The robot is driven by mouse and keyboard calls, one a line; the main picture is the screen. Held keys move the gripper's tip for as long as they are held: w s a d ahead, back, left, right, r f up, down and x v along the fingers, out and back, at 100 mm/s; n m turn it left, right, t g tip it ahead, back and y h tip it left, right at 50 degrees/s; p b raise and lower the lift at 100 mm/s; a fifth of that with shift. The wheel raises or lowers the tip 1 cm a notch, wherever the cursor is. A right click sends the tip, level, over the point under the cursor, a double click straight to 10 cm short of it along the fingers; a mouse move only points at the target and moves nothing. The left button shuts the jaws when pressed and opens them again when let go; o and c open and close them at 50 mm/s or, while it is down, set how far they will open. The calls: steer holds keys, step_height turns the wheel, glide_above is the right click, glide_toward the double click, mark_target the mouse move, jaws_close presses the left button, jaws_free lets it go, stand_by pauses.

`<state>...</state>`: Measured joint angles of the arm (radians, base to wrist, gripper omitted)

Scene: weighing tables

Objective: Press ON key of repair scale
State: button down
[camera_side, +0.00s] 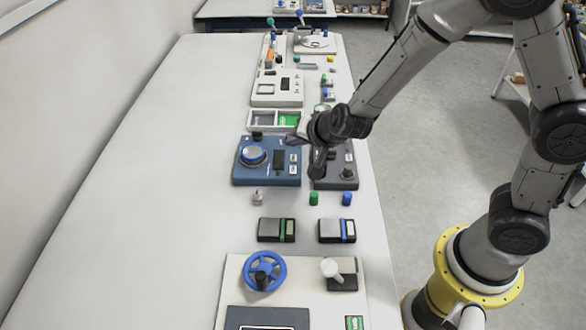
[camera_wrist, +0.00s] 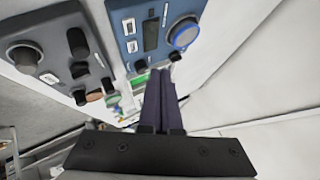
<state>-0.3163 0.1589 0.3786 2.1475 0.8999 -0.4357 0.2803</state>
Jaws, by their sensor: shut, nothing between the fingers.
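A blue unit (camera_side: 240,174) stands mid-bench in the side view, with a blue-ringed round part (camera_side: 253,155), a dark display (camera_side: 279,160) and white keys (camera_side: 293,169). In the wrist view the blue unit (camera_wrist: 163,12) is at the top, with its display (camera_wrist: 151,35) and white keys (camera_wrist: 129,26). A white unit (camera_side: 290,101) with a small display stands behind it. I cannot read labels to tell which is the repair scale.
A grey unit with knobs (camera_side: 347,171) stands close right of the blue unit. A tray with a green section (camera_side: 289,119) is just behind. Small bottles and two dark boxes (camera_side: 270,230) stand in front. The bench's left side is clear.

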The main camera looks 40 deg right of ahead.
mark_target(295, 172)
steer(key=shift+f, duration=3.2)
steer(key=shift+f, duration=0.1)
steer(key=shift+f, duration=0.3)
steer(key=shift+f, duration=0.4)
steer(key=shift+r, duration=0.1)
stand_by(0.3)
steer(key=shift+r, duration=0.75)
steer(key=shift+r, duration=0.1)
steer(key=shift+r, duration=2.4)
